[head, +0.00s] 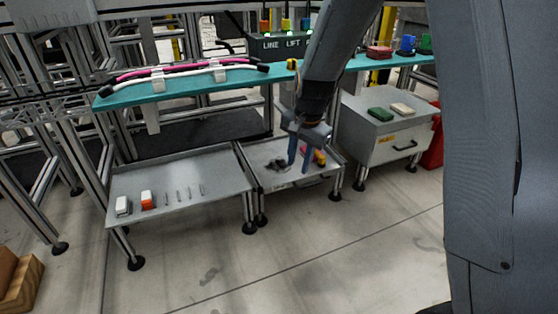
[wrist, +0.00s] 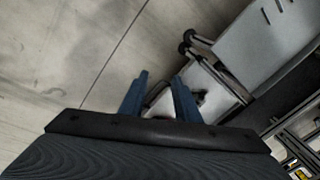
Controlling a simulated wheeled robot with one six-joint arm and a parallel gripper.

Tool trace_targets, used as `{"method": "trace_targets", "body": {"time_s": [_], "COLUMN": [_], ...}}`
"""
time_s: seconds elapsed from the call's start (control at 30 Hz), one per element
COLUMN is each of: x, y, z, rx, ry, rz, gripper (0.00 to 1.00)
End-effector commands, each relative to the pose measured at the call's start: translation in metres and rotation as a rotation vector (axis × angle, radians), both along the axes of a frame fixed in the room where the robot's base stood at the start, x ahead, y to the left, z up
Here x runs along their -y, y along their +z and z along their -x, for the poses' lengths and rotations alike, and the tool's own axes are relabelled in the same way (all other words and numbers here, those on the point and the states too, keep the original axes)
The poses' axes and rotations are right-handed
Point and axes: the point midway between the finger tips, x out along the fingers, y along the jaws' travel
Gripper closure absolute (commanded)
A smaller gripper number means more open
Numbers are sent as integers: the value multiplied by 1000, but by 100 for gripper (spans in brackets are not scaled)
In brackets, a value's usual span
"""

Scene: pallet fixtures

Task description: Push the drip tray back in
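The shallow grey tray (head: 268,180), which I take to be the drip tray, is in the middle of the head view. It has a low rim and a dark handle on its front edge. Dark pieces and a red and yellow item lie in it. My gripper (head: 299,155) points down over this tray, its blue fingers in front of the tray's interior. In the wrist view, my gripper (wrist: 161,80) has its fingers apart with nothing visible between them. Part of the tray (wrist: 211,90) shows behind the right finger. Contact with the tray cannot be told.
A grey shelf (head: 180,178) with a white block, an orange block and several pins stands left. A grey drawer cabinet (head: 385,148) with green and beige blocks stands right. A teal shelf (head: 180,93) carries hoses. A wooden item (head: 25,285) lies lower left. The front floor is clear.

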Motion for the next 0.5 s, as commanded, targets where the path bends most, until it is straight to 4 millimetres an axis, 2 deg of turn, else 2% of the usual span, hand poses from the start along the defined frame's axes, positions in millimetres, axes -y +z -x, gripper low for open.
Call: {"method": "trace_targets", "body": {"time_s": [0.5], "x": [-52], "y": [47], "z": [57], "rx": [-2], "ry": [232], "rz": [11], "gripper": [71]}}
